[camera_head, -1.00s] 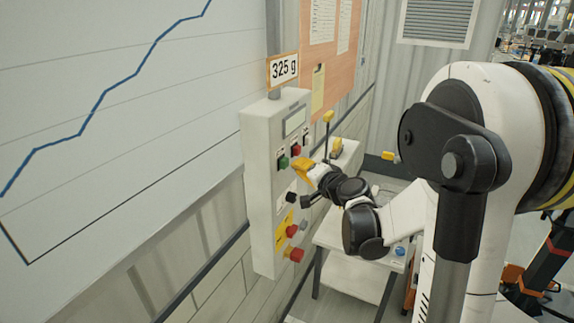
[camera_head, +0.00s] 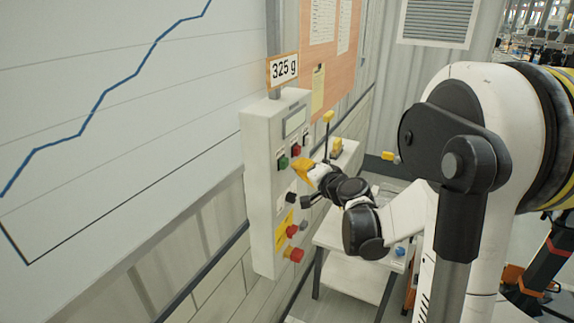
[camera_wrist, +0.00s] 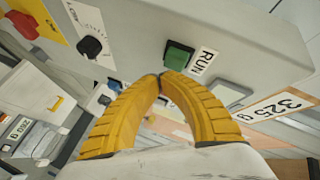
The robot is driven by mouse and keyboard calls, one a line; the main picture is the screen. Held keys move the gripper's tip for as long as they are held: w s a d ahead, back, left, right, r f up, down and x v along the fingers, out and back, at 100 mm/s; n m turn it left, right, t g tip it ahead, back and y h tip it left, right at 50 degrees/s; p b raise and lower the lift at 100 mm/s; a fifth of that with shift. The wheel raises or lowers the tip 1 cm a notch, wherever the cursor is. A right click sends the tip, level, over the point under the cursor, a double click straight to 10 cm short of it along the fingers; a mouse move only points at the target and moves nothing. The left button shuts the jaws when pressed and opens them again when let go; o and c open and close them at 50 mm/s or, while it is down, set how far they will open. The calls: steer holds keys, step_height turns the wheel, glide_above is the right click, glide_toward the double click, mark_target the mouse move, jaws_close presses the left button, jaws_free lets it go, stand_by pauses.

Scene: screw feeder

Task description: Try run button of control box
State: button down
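The control box (camera_head: 262,215) is a tall pale grey panel on the wall in the head view. Its green run button (camera_head: 283,162) is on the upper front, beside a red button (camera_head: 296,150). In the wrist view the green button (camera_wrist: 178,56) sits beside a label reading RUN (camera_wrist: 203,62). My gripper (camera_head: 298,167) has yellow ribbed fingers, just right of and below the green button in the head view. In the wrist view the fingertips (camera_wrist: 161,78) meet, with nothing between them. They are very near the green button; I cannot tell whether they touch it.
A black knob (camera_wrist: 92,46) is on the panel. Red knobs (camera_head: 294,254) are on the lower box front. A "325 g" sign (camera_head: 284,69) stands above the box. A small white table (camera_head: 340,284) stands behind and below my arm.

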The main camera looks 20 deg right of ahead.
steer(key=shift+w+a, duration=0.25)
steer(key=shift+w, duration=0.1)
steer(key=shift+w+a, duration=0.35)
steer(key=shift+w, duration=0.1)
stand_by(1.0)
steer(key=shift+s, duration=0.1)
stand_by(0.4)
steer(key=shift+s+d+b, duration=0.3)
steer(key=shift+s+d, duration=0.3)
steer(key=shift+s, duration=0.1)
steer(key=s+d, duration=0.1)
steer(key=s, duration=0.1)
steer(key=s+d, duration=0.2)
stand_by(0.4)
